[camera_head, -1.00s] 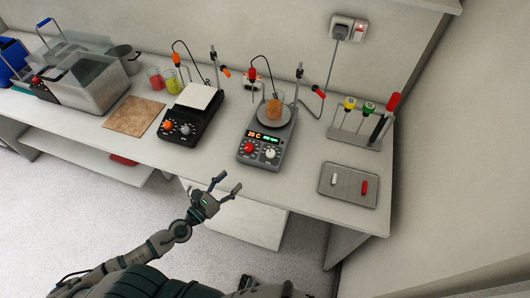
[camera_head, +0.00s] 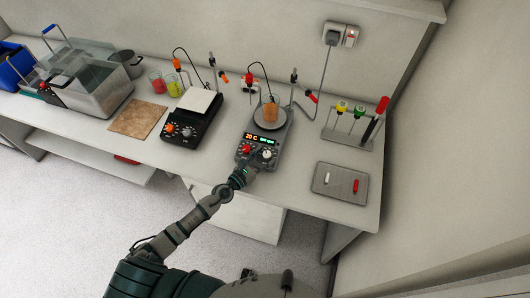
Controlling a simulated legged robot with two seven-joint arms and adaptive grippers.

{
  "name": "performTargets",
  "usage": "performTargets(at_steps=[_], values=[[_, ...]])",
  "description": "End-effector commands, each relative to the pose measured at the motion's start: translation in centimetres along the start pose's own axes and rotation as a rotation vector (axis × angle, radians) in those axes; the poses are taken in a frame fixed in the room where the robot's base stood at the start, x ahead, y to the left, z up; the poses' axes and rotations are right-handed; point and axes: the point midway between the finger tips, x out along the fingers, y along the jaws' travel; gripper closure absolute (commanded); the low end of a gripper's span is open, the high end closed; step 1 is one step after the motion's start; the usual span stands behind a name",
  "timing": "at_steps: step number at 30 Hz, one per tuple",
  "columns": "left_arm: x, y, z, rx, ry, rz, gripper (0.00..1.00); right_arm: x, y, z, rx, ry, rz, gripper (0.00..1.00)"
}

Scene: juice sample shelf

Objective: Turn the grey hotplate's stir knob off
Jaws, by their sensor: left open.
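The grey hotplate (camera_head: 279,138) stands on the bench near the middle of the view. Its front panel has a lit display (camera_head: 261,139), a red knob (camera_head: 245,148) at left and a white knob (camera_head: 267,154) at right. The knob labels are too small to read. A beaker of orange liquid (camera_head: 270,110) sits on its round plate, with a probe above. My left gripper (camera_head: 250,164) is open at the hotplate's front edge, just below the two knobs. Its fingers are small and partly hidden, so contact cannot be told. My right gripper is out of view.
A black hotplate (camera_head: 187,128) with an orange knob stands to the left, beside a brown board (camera_head: 137,117). A grey tray (camera_head: 325,184) with small white and red items lies to the right, below a rack (camera_head: 345,138). Bare bench lies between hotplate and tray.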

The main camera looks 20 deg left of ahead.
Motion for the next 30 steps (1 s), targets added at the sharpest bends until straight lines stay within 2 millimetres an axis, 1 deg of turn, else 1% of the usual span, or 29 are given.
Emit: performTargets(at_steps=[1, 4, 13, 14, 15, 17, 18, 20, 21, 25, 30], values=[[0.57, 0.00, 0.07, -0.001, -0.001, 0.000, 0.40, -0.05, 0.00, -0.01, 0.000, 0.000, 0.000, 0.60], [1.08, 0.13, 0.09, -0.004, -0.001, 0.000, 0.40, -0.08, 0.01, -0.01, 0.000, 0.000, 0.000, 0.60], [1.04, 0.56, 0.22, -0.008, -0.001, 0.002, 0.40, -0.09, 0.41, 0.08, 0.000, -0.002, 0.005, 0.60], [1.04, 0.55, 0.22, -0.008, -0.001, 0.002, 0.45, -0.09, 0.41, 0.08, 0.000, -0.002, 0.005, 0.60], [1.06, 0.52, 0.20, -0.008, -0.001, 0.002, 0.55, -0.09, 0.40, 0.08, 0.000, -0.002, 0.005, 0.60], [1.12, 0.43, 0.16, -0.007, 0.000, 0.001, 0.70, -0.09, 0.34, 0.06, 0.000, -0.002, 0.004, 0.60], [1.17, 0.38, 0.13, -0.007, 0.000, 0.002, 0.80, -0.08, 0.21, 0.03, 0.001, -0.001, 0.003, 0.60], [1.19, 0.44, 0.10, -0.006, 0.000, 0.004, 0.95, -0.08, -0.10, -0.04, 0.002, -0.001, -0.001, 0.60], [1.21, 0.48, 0.08, -0.005, 0.000, 0.005, 1.00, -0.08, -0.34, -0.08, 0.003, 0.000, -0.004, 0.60], [1.27, 0.49, 0.07, -0.003, 0.000, 0.007, 1.00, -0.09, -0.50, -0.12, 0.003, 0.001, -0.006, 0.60], [1.22, 0.44, 0.27, -0.013, -0.002, 0.020, 1.00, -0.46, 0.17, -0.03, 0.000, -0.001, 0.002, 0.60]])
